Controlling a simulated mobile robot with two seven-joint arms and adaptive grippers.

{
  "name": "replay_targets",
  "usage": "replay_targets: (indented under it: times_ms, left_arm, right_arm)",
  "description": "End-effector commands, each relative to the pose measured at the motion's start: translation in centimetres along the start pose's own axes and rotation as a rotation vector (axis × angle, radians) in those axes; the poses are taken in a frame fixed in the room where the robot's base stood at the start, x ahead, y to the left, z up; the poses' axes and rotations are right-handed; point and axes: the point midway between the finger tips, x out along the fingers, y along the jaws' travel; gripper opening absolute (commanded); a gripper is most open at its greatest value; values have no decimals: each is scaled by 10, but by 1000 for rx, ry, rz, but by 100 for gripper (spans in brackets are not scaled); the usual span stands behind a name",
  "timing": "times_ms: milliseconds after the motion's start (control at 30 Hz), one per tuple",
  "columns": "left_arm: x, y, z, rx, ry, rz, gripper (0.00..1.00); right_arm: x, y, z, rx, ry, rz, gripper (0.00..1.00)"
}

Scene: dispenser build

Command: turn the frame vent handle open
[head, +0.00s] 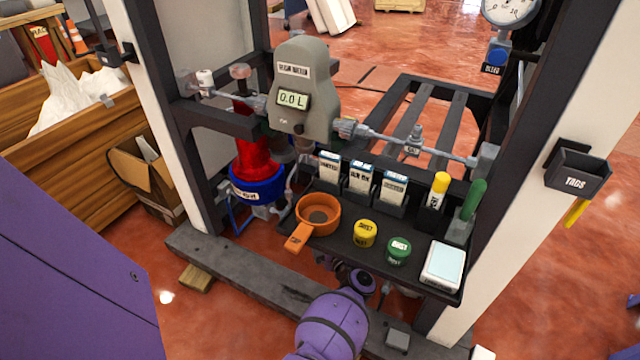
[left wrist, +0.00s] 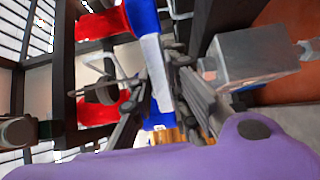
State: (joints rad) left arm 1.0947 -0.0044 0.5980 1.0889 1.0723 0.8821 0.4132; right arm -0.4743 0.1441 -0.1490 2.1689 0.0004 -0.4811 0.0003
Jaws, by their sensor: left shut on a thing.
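A purple arm of mine (head: 335,322) reaches in from the bottom of the head view, and its end is hidden below the black shelf. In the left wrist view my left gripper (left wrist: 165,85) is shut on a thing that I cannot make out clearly. A blue band with a white label (left wrist: 152,55) shows between and beyond the fingers. A dark round knob on a metal rod (left wrist: 104,92) is left of the fingers. I cannot tell which part is the frame vent handle. My right gripper is not in view.
The black shelf (head: 337,247) carries an orange cup (head: 318,214), yellow and green round pots and several labelled packets. A grey meter (head: 302,85) hangs above. A red vessel with a blue collar (head: 256,184) stands behind, left. A grey block (left wrist: 255,58) is close right of the fingers.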

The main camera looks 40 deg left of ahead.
Motion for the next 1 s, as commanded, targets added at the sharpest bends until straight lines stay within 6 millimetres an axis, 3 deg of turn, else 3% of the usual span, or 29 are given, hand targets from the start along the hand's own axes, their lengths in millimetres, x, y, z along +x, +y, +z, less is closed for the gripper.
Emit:
replay_targets:
  times_ms: [300, 633, 1000]
  left_arm:
    - [0, -4, 7, -1, 270, -3, 0]
    - [2, -1, 8, 2, 444, -2, 0]
    - [2, -1, 7, 0, 499, -1, 0]
  right_arm:
    - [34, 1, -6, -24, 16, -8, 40]
    - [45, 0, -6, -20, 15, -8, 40]
    - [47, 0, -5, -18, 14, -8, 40]
